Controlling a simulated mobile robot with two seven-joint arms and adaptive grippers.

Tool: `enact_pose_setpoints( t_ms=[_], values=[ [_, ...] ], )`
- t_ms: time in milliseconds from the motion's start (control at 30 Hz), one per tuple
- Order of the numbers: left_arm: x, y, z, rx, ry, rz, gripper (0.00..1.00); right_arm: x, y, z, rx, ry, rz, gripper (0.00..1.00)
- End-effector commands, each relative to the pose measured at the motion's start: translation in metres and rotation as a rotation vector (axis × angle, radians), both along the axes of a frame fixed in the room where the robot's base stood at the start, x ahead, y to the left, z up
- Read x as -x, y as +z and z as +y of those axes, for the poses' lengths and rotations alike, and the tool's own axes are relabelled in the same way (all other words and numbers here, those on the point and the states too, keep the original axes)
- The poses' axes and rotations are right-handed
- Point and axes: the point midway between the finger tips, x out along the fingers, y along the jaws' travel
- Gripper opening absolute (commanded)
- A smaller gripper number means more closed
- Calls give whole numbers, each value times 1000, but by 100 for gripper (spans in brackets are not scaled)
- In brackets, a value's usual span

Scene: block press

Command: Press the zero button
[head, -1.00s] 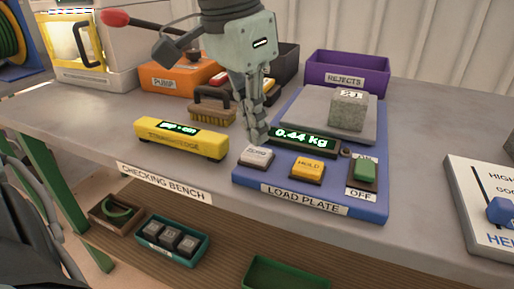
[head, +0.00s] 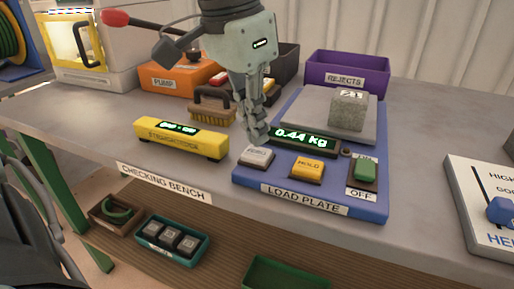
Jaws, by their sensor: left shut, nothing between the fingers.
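The zero button (head: 257,156) is a pale grey key at the left of the blue load plate's (head: 375,210) front row. Its lettering is small and hard to read. The plate's display (head: 303,139) reads 0.44 kg. A grey stone block (head: 348,110) sits on the grey weighing pan (head: 299,107). My left gripper (head: 256,137) is shut and empty, pointing down just behind the zero button. Its fingertips look close above the button's back edge; whether they touch cannot be told. My right gripper is not in view.
A yellow hold button (head: 307,168) and a green switch (head: 365,171) marked OFF share the plate. A yellow straightedge (head: 181,140) and a brush (head: 212,108) lie left. A purple rejects bin (head: 347,72) stands behind.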

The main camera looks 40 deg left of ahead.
Motion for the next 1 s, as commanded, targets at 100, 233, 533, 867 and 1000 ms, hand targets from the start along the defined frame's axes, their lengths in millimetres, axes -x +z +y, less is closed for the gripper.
enact_pose_setpoints(
  t_ms=[100,233,533,867,1000],
  values=[
    [0,-3,0,0,0,0,0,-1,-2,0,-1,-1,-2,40],
    [0,-6,0,-1,0,0,0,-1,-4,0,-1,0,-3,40],
    [0,-12,0,-1,0,0,0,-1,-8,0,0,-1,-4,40],
    [0,-18,0,-1,0,0,0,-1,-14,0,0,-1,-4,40],
    [0,-21,0,0,0,0,0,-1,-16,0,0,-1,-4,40]
  ],
)
